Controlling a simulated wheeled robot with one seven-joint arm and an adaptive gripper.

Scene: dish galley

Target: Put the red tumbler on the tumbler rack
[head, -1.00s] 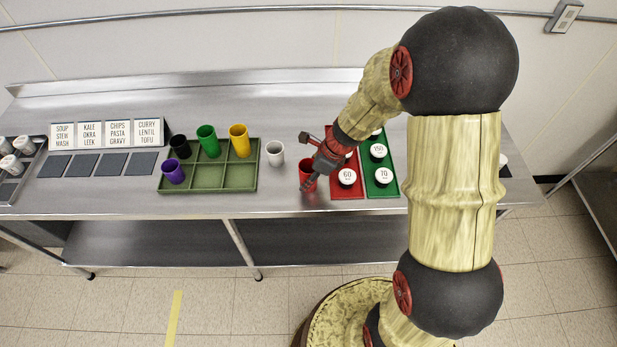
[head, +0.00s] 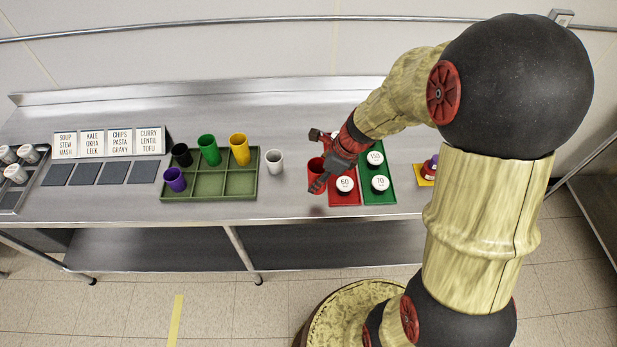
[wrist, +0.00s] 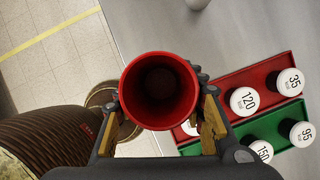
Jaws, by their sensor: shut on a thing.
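The red tumbler (head: 315,174) is upright in my gripper (head: 318,180), just left of the red tray. In the wrist view my gripper (wrist: 160,100) is shut on the tumbler (wrist: 158,90), one finger on each side, and I look down into its empty inside. I cannot tell whether its base touches the counter. The green tumbler rack (head: 211,197) stands to the left on the counter. It holds a purple tumbler (head: 174,179) front left, and black (head: 181,155), green (head: 208,150) and yellow (head: 239,149) tumblers along the back. Its front middle and front right compartments are empty.
A white tumbler (head: 274,162) stands between the rack and my gripper. A red tray (head: 343,199) and a green tray (head: 379,197) with numbered white-topped items lie to the right. Label cards (head: 106,143) stand at the left. A yellow mat (head: 423,180) with small items lies far right.

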